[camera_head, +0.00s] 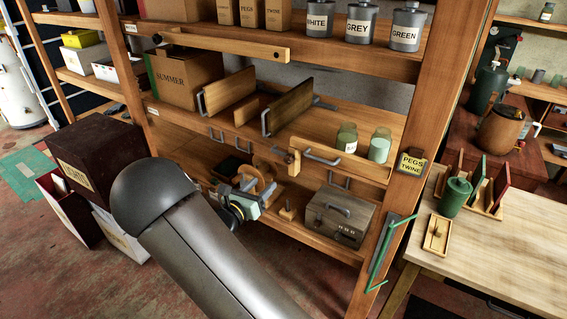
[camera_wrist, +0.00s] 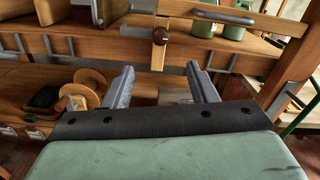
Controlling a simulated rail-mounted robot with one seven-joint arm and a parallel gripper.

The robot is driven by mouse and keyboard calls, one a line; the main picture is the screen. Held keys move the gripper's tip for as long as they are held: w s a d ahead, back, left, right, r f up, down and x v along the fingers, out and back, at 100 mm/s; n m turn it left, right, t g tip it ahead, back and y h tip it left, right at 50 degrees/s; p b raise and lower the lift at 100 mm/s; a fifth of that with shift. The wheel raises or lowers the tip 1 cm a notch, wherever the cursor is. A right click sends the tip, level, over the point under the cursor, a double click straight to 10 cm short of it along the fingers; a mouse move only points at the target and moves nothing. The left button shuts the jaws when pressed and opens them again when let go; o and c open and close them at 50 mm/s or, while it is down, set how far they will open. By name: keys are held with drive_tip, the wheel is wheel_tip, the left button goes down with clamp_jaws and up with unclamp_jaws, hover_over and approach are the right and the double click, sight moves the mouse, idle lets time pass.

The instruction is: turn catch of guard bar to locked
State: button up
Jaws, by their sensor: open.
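A pale wooden guard bar (camera_head: 345,165) runs along the front of the middle shelf, with a grey handle (camera_head: 322,157) on it. At its left end is a small upright wooden catch (camera_head: 295,168) with a round brown knob. In the wrist view the catch (camera_wrist: 159,54) stands upright, ahead of and above my gripper (camera_wrist: 160,78), between the lines of its two fingers. My gripper (camera_head: 246,193) is open and empty, below and left of the catch in the head view, apart from it. My arm hides part of the lower shelf.
Another wooden bar (camera_head: 215,46) crosses the upper shelf front. Green-lidded jars (camera_head: 380,145) stand behind the guard bar. A wooden spool (camera_head: 262,172) and a grey-brown box (camera_head: 338,215) are on the lower shelf near my gripper. A shelf post (camera_head: 432,110) stands to the right.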

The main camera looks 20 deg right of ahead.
sight(287, 161)
drive_tip(key=p+x, duration=0.2)
drive_tip(key=x, duration=1.1)
drive_tip(key=shift+d, duration=0.1)
clamp_jaws()
